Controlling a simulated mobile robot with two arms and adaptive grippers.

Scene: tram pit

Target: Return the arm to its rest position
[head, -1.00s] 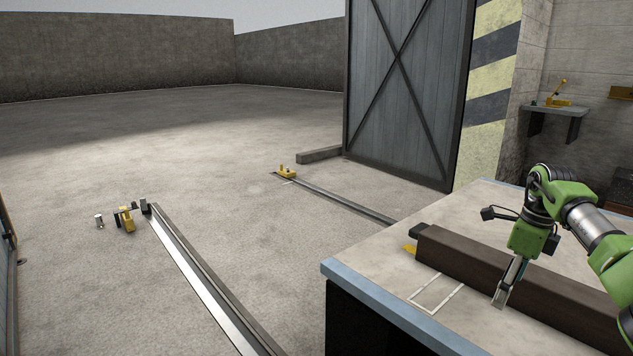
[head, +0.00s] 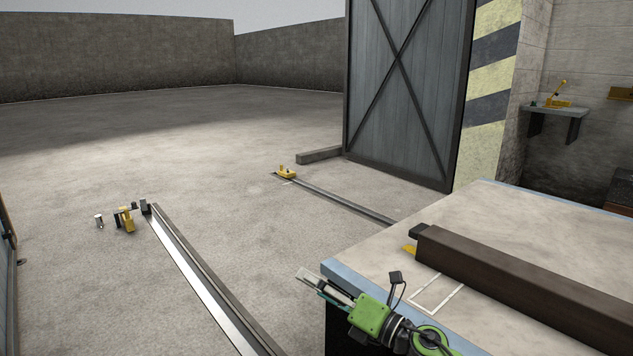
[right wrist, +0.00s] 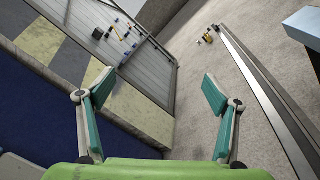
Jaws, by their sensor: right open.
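My right arm is green and grey. In the head view its gripper (head: 312,284) is at the near left edge of the workbench (head: 485,215), pointing left over the floor. In the right wrist view the gripper (right wrist: 158,95) has its two teal fingers wide apart with nothing between them. The white outlined rectangle (head: 423,306) on the bench top lies to the right of the gripper. My left gripper is not in view.
A long dark beam (head: 520,277) lies on the bench. Two rails, one near (head: 205,280) and one farther (head: 340,202), run along the floor, with yellow fittings (head: 126,219) at the near rail's end. A grey door (head: 405,85) stands behind. Open floor lies left.

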